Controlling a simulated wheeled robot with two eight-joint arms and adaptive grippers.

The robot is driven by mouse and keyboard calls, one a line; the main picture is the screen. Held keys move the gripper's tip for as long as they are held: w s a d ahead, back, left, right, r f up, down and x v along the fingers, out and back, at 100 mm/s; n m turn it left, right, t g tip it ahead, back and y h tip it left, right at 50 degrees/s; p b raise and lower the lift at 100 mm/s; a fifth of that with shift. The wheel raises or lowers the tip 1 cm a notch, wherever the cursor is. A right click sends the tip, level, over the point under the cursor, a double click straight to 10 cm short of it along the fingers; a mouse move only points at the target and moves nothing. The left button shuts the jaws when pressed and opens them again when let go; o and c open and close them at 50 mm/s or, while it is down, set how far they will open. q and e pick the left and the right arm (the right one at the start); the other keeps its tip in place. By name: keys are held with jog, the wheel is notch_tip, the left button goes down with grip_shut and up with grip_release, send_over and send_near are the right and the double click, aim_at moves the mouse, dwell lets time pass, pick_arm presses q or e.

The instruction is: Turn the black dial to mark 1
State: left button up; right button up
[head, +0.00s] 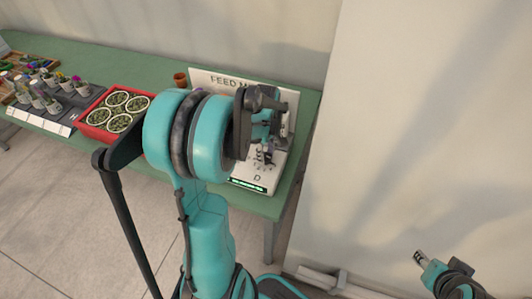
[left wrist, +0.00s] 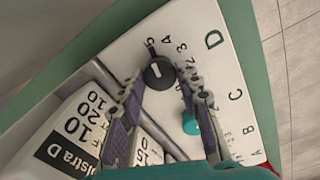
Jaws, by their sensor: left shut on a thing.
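The black dial (left wrist: 158,73) is on a white panel (left wrist: 110,52) in the left wrist view, near the printed letter D. It bears a short white line, and small numbers run around its far side; I cannot tell exactly which mark the line meets. My left gripper (left wrist: 160,84) has one finger on each side of the dial and is shut on it. In the head view my left gripper (head: 266,152) is over the panel, and my arm hides much of it. My right gripper (head: 420,257) is at the lower right, away from the table; its jaws are too small to read.
A teal dial (left wrist: 190,123) sits close to the right finger, near letters A, B and C. The green table (head: 130,66) also holds a red tray (head: 83,127) of potted plants, a small brown pot (head: 180,79) and flower vials at left. A pale wall stands at right.

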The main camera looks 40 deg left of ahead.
pick_arm(q)
jog(key=m, duration=1.2)
jog(key=shift+m+p, duration=0.3)
jog(key=m, duration=1.2)
jog(key=shift+m, duration=0.5)
jog(key=o, duration=1.2)
jog(key=shift+c, duration=0.2)
